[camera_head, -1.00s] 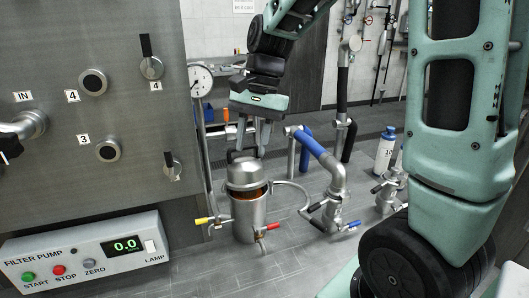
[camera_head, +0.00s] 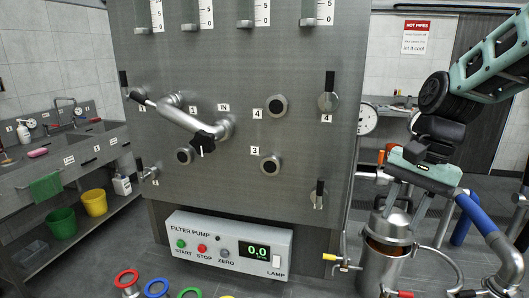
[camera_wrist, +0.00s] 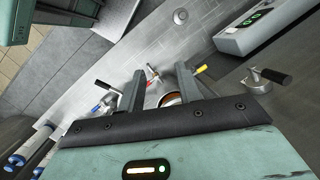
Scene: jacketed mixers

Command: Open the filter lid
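The filter is a steel pot (camera_head: 380,268) at the lower right of the head view. Its domed steel lid (camera_head: 388,228) sits over the mouth, and an orange-brown band shows between lid and pot. In the wrist view the orange-brown mouth (camera_wrist: 171,99) shows partly behind my gripper's body. My gripper (camera_head: 401,216) is just above and beside the lid, pointing down. Its two fingers are spread apart, with nothing seen held between them (camera_wrist: 159,75). The lid's dark handle is partly hidden by the fingers, and contact is not clear.
The steel panel (camera_head: 240,100) with valves and pipe stands left of the filter. The filter pump box (camera_head: 228,249) reads 0.0. A blue-sleeved pipe (camera_head: 478,215) stands close on the right. A yellow-handled tap (camera_head: 330,257) juts from the pot's left.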

